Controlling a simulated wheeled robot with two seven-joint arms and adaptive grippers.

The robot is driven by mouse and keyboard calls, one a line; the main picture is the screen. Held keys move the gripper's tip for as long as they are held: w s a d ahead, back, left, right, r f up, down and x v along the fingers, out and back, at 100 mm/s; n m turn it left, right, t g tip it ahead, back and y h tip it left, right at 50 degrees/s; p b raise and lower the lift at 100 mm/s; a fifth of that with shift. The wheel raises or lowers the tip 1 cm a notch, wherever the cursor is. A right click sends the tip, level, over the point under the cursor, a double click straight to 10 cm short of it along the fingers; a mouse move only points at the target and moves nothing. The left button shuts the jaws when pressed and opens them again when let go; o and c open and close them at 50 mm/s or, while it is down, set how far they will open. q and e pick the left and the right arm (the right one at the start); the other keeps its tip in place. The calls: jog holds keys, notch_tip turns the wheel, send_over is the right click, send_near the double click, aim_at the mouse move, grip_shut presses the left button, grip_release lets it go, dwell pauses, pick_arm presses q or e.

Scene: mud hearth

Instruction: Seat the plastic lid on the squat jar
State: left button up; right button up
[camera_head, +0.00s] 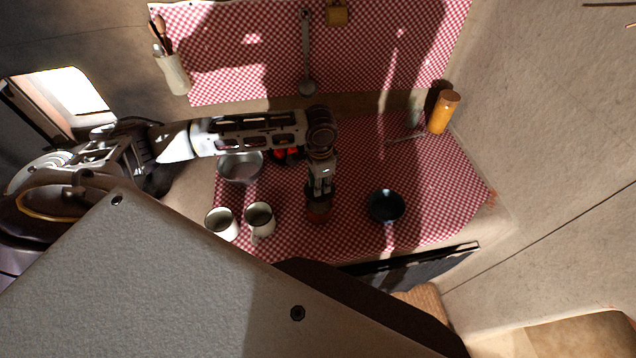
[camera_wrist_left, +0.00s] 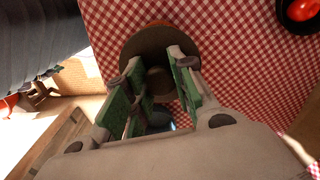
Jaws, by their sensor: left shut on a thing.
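My left gripper (camera_head: 319,190) points down over the checked cloth, and its green-padded fingers (camera_wrist_left: 157,66) are shut on the knob of the dark brown round lid (camera_wrist_left: 137,52). The squat jar (camera_head: 319,215), reddish-orange, is directly below the gripper in the head view. In the wrist view only a thin orange edge of the jar (camera_wrist_left: 157,22) shows past the lid; the lid covers the rest. I cannot tell whether the lid touches the jar or hangs just above it. My right gripper is not in view.
Two white mugs (camera_head: 260,217) stand left of the jar, with a grey metal pan (camera_head: 240,168) behind them. A dark bowl (camera_head: 386,206) is to the right. Red items (camera_head: 287,155) lie behind my arm. An orange bottle (camera_head: 443,112) stands at the back right.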

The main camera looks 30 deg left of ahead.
pick_arm(q)
jog(key=shift+n, duration=0.6)
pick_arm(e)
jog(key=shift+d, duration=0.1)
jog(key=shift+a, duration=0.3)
pick_arm(q)
jog(key=shift+f, duration=0.1)
jog(key=shift+f+b, duration=1.1)
jog(key=shift+b, duration=0.25)
jog(key=shift+f+b, duration=1)
jog(key=shift+b, duration=0.4)
jog(key=shift+f, duration=0.85)
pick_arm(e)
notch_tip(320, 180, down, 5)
